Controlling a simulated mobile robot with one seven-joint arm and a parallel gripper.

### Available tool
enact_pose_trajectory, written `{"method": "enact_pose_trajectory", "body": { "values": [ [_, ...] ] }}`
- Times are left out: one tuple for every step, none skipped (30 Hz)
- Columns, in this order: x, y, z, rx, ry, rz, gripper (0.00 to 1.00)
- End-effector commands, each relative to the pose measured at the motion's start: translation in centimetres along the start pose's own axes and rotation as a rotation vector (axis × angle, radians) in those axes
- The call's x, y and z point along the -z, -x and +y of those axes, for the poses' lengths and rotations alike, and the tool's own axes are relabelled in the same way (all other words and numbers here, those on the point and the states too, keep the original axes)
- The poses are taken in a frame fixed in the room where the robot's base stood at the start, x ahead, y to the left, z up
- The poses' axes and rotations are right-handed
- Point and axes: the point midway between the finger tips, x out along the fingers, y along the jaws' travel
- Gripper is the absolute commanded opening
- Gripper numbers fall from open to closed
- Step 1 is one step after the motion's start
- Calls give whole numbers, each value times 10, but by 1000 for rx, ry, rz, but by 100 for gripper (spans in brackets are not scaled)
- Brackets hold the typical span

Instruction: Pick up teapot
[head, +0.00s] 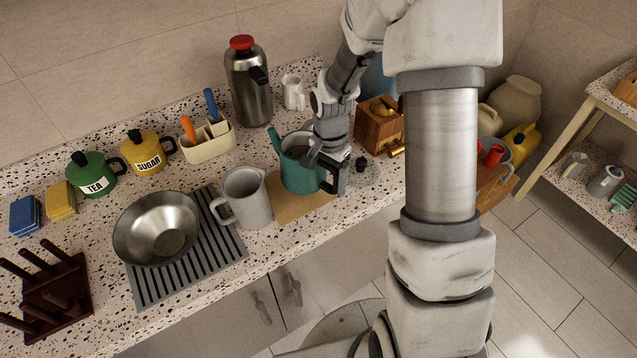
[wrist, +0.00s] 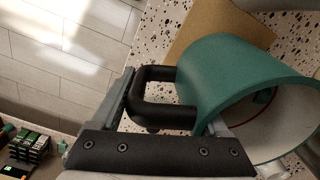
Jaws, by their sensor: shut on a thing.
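The teal teapot (head: 298,178) stands upright and open-topped on a tan board, with its spout to the left. In the wrist view the handle lies between the fingers, and one finger reaches against the teal body (wrist: 225,75). The exact finger contact is partly hidden. A clear lid with a dark knob (head: 362,166) lies on the counter just right of the teapot.
A grey pitcher (head: 247,198) stands close left of the teapot. A steel flask (head: 248,85) and a white mug (head: 293,92) are behind. A wooden grinder (head: 379,127) stands at the right. A metal bowl (head: 157,229) sits on a striped rack further left.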

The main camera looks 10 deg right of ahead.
Motion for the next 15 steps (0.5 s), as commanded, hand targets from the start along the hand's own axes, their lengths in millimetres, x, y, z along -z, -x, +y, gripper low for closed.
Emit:
{"method": "enact_pose_trajectory", "body": {
  "values": [
    [4,5,6,4,-4,4,0],
    [5,7,9,4,-4,4,0],
    [6,9,14,3,-2,4,0],
    [7,12,17,4,-3,4,0],
    [8,14,20,4,-4,4,0],
    [9,16,25,3,-4,3,0],
    [10,19,28,3,-4,4,0],
    [11,21,31,3,-3,4,0],
    [12,23,36,3,-3,3,0],
    [13,25,38,3,-3,4,0],
    [14,27,41,4,-2,4,0],
    [16,29,45,3,-2,4,0],
    [16,31,48,3,-3,4,0],
    [17,33,50,3,-2,4,0],
    [18,35,54,3,-2,3,0]
  ]
}}
